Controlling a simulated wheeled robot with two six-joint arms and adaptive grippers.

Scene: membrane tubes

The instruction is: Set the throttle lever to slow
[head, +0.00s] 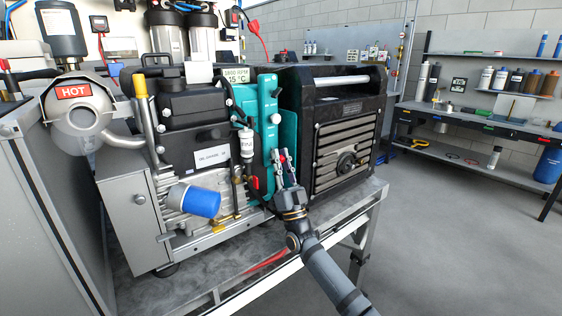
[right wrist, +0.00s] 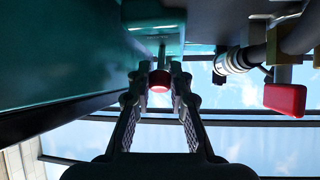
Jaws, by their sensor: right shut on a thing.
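The throttle lever's red knob (head: 283,158) is at the lower part of the teal panel (head: 268,112) on the engine. In the right wrist view the red knob (right wrist: 159,80) sits between my fingertips, on a thin metal stem that runs to the teal surface. My right gripper (head: 284,163) reaches up from the front and is shut on this knob; the fingers also show in the right wrist view (right wrist: 159,72). The gripper hides part of the lever, and I cannot read any slow or fast marking. My left gripper is not in view.
A red valve handle (head: 254,183) and a blue filter (head: 194,200) sit left of my gripper. A black slatted housing (head: 345,160) stands close on the right. A HOT-marked exhaust (head: 74,92) is far left.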

